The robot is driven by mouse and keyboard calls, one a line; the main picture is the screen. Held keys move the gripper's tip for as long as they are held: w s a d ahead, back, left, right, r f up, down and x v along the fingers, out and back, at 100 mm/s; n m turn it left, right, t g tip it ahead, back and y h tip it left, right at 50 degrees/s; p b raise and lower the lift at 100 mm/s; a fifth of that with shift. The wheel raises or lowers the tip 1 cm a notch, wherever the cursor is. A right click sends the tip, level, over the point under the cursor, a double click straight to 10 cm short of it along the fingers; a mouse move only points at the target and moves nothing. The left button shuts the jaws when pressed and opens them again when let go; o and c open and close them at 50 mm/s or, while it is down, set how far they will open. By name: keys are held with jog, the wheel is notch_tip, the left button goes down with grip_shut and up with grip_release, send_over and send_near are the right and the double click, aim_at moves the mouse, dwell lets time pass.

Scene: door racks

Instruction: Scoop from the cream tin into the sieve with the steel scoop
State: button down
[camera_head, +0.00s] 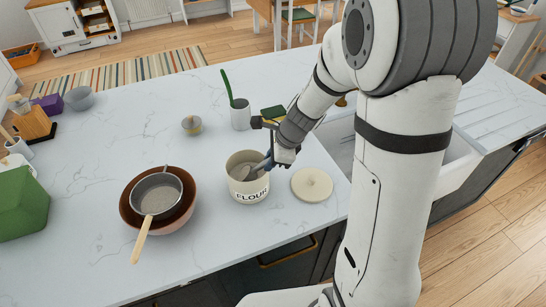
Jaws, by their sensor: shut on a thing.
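The cream tin (249,187), marked FLOUR, stands open and upright near the counter's front edge. My gripper (272,160) is over the tin's right rim, shut on the steel scoop (252,173). The scoop tilts down to the left, its head at the mouth of the tin; I cannot tell how deep it is or whether it holds flour. The sieve (158,194) rests in a brown bowl (128,205) to the left of the tin, its wooden handle pointing toward the front edge. The sieve looks empty.
The tin's cream lid (312,184) lies just right of the tin. A white crock with a green utensil (240,117) and a small jar (192,125) stand behind. The sink (340,142) is behind my arm. Counter between bowl and tin is clear.

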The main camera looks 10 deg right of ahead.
jog(key=shift+s+h+p, duration=0.25)
jog(key=shift+h+p, duration=0.05)
jog(key=shift+p, duration=0.55)
jog(key=shift+d+r+h+p, duration=0.15)
jog(key=shift+h+p, duration=0.15)
jog(key=shift+p, duration=0.55)
jog(key=shift+w+f+b, duration=0.1)
jog(key=shift+f+b, duration=0.25)
jog(key=shift+b, duration=0.05)
jog(key=shift+w+f+b, duration=0.1)
jog(key=shift+f+b, duration=0.1)
jog(key=shift+b, duration=0.45)
jog(key=shift+y+b, duration=0.5)
jog(key=shift+b, duration=0.75)
jog(key=shift+b, duration=0.4)
